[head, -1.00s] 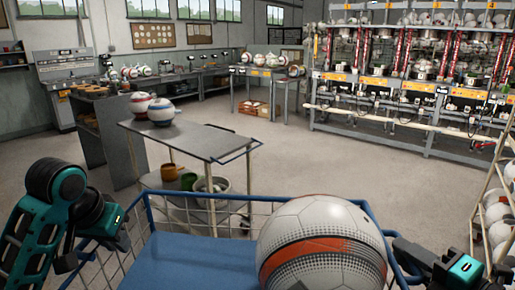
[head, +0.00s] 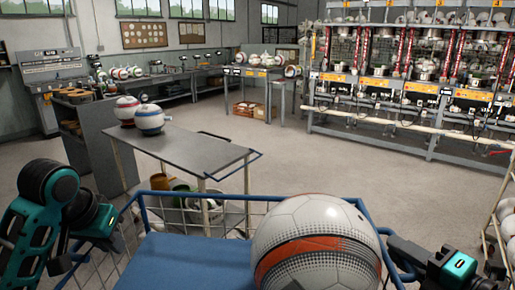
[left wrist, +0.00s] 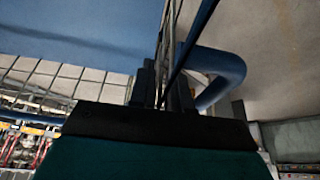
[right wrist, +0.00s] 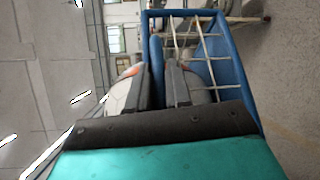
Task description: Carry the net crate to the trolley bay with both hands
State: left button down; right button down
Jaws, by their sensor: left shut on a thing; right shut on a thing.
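The net crate (head: 195,258) is in front of me at the bottom of the head view, with a blue rim, wire net sides and a blue panel inside. A white ball with an orange band (head: 318,243) sits in it at the right. My left gripper (head: 118,228) is shut on the crate's left side; the left wrist view shows the fingers (left wrist: 172,92) around the netting by the blue bar. My right gripper (head: 408,272) is shut on the right side; its fingers (right wrist: 170,85) show in the right wrist view against the crate (right wrist: 235,60). The fingertips are partly hidden. The trolley bay cannot be made out.
A grey metal table (head: 195,148) with two balls (head: 149,118) stands just beyond the crate, with tubs (head: 183,197) on its lower shelf. A ball rack (head: 500,225) stands close at the right. Open floor (head: 330,165) lies ahead, before the press machines (head: 420,90).

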aim_at(197, 160)
jog(key=i+j, duration=0.15)
jog(key=i, duration=0.5)
jog(key=i+j, duration=0.1)
jog(key=i, duration=2.55)
jog(key=i+u, duration=0.15)
jog(key=u, duration=1.25)
